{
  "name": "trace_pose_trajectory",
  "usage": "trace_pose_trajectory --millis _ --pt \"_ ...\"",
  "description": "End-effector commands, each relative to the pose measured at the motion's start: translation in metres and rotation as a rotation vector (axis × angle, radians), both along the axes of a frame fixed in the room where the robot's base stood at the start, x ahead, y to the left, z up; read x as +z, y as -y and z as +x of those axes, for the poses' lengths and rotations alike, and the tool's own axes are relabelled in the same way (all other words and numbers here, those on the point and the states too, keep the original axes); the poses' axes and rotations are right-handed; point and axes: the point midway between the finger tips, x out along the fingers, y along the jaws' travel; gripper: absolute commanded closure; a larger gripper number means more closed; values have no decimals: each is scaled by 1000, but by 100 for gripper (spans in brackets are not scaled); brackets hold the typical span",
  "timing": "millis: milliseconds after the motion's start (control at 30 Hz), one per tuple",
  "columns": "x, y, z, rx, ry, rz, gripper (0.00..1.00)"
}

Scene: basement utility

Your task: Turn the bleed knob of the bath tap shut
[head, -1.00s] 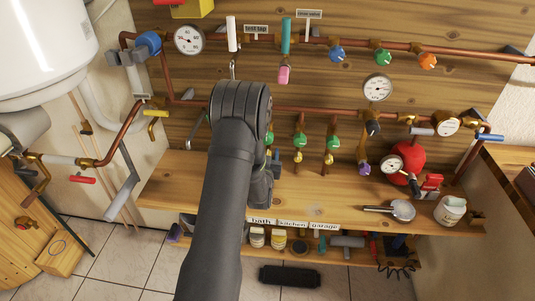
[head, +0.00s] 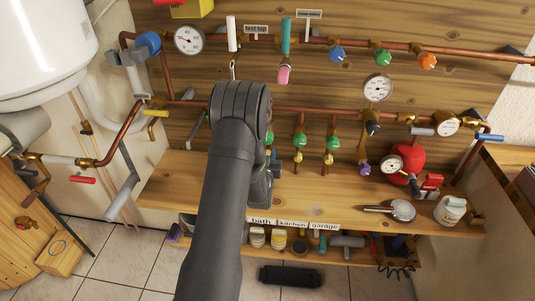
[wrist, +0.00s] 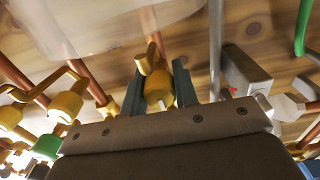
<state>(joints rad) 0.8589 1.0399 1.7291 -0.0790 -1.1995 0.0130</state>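In the wrist view, the two dark fingers of my gripper (wrist: 158,90) stand apart, one on each side of a small yellow-brass knob (wrist: 159,84). The knob lies between them, very close to both. I cannot tell whether the fingers press on it. In the head view, my arm covers most of the leftmost tap, above the shelf label "bath" (head: 261,220). Part of that tap's green handle (head: 269,137) shows beside my arm. My fingertips and the bath tap's bleed knob are hidden there.
Similar taps with green handles and small yellow knobs, kitchen (head: 299,141) and garage (head: 333,143), hang close to the right. A copper pipe (head: 315,111) runs above them. A wooden shelf (head: 350,196) lies below, with a magnifier-like round tool (head: 402,209) and a white jar (head: 450,210).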

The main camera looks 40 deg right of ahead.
Motion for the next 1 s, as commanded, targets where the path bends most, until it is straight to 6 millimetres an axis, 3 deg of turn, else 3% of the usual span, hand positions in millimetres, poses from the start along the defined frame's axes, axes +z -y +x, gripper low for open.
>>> trace_pose_trajectory --millis 33,100,533,1000 --pt "0 0 0 0 0 0 64" --pt "0 0 0 0 0 0 52" --pt "-1 -8 -8 0 -1 3 52" --pt "-1 -83 -83 -1 -3 3 52"
